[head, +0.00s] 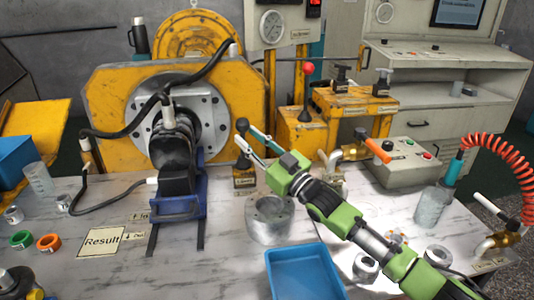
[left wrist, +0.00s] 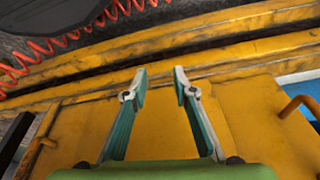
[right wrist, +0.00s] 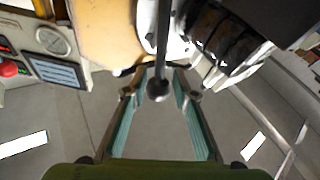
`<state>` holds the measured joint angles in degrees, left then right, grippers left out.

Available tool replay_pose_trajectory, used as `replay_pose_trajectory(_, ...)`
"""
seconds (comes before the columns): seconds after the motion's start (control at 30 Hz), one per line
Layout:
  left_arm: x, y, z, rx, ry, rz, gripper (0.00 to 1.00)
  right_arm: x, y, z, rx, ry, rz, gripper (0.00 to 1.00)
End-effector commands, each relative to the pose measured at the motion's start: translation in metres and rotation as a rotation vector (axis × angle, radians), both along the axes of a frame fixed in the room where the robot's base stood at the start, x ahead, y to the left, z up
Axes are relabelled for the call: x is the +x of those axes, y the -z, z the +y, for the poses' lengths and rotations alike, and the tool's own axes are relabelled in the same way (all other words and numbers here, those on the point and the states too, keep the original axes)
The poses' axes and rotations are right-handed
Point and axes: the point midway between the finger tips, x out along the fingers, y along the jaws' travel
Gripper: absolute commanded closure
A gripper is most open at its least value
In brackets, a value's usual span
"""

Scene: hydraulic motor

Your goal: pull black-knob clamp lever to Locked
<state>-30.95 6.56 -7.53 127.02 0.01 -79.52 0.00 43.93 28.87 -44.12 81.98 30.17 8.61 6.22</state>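The clamp lever's black ball knob (right wrist: 158,90) hangs at the end of a dark rod in the right wrist view. It sits between the spread fingers of my right gripper (right wrist: 157,78), with visible gaps on both sides. In the head view my right gripper (head: 242,136) reaches left, its teal fingers above a small yellow block (head: 244,180) beside the motor; the lever itself is hard to make out there. My left gripper (left wrist: 160,82) is open and empty before a worn yellow surface. It is not visible in the head view. No "Locked" marking is readable.
A black motor (head: 178,160) on a blue stand with hoses is left of my right gripper. A metal cylinder (head: 270,220) and a blue tray (head: 304,272) lie below my right arm. A yellow fixture (head: 350,103) and a control box (head: 405,163) stand to the right.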

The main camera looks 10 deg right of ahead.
Motion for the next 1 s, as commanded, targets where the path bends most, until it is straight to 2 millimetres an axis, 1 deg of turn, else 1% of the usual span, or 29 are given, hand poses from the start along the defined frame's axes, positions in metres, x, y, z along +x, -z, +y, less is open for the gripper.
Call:
replay_pose_trajectory(0.03,0.000,0.000,0.000,0.000,0.000,0.000,0.75,-0.009,0.006,-0.008,0.000,0.001,0.003,0.74)
replay_pose_trajectory(0.2,0.000,0.000,0.000,0.000,0.000,0.000,0.75,-0.037,0.016,-0.027,0.000,0.001,0.001,0.74)
replay_pose_trajectory(0.4,0.000,0.000,0.000,0.000,0.000,0.000,0.75,-0.060,0.023,-0.043,0.001,0.001,-0.002,0.74)
replay_pose_trajectory(0.6,0.000,0.000,0.000,0.000,0.000,0.000,0.75,-0.068,0.025,-0.049,0.001,0.000,-0.004,0.74)
replay_pose_trajectory(0.83,0.000,0.000,0.000,0.000,0.000,0.000,0.75,-0.069,0.025,-0.049,0.001,0.000,-0.005,0.74)
replay_pose_trajectory(0.87,0.000,0.000,0.000,0.000,0.000,0.000,0.75,-0.069,0.025,-0.049,0.001,0.000,-0.004,0.79)
replay_pose_trajectory(0.9,0.000,0.000,0.000,0.000,0.000,0.000,0.75,-0.069,0.024,-0.049,0.001,0.000,-0.005,0.90)
replay_pose_trajectory(0.93,0.000,0.000,0.000,0.000,0.000,0.001,0.75,-0.069,0.023,-0.049,0.001,0.000,-0.004,0.97)
replay_pose_trajectory(0.97,0.000,0.001,0.000,0.001,0.000,0.003,0.75,-0.069,0.022,-0.049,0.001,0.000,-0.005,1.00)
replay_pose_trajectory(1.0,0.000,0.002,0.000,0.000,0.000,0.004,0.75,-0.068,0.019,-0.049,0.001,0.000,-0.005,1.00)
